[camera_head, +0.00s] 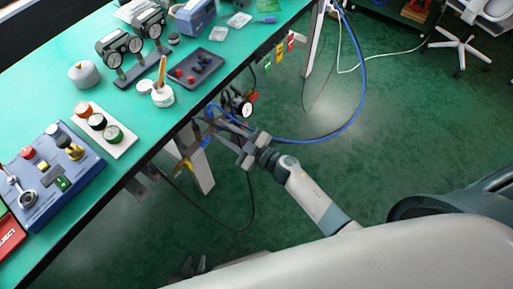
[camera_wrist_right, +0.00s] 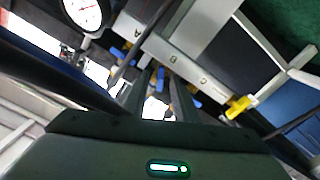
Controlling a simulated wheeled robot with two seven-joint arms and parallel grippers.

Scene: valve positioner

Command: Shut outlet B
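Under the bench edge is a cluster of pipes and valves with a round white gauge (camera_head: 247,109); the gauge also shows in the wrist view (camera_wrist_right: 84,13). Several blue valve handles (camera_wrist_right: 193,94) and a yellow handle (camera_wrist_right: 238,106) show there; the yellow one is also in the head view (camera_head: 183,166). My left gripper (camera_head: 195,265) is low near the bottom edge, open and empty.
The green bench (camera_head: 135,165) runs diagonally above the valves. It carries a blue control box (camera_head: 58,195), gauges (camera_head: 135,44) and a dark tray (camera_head: 193,72). A blue hose (camera_head: 345,118) and dark cable (camera_head: 252,205) hang near my right arm.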

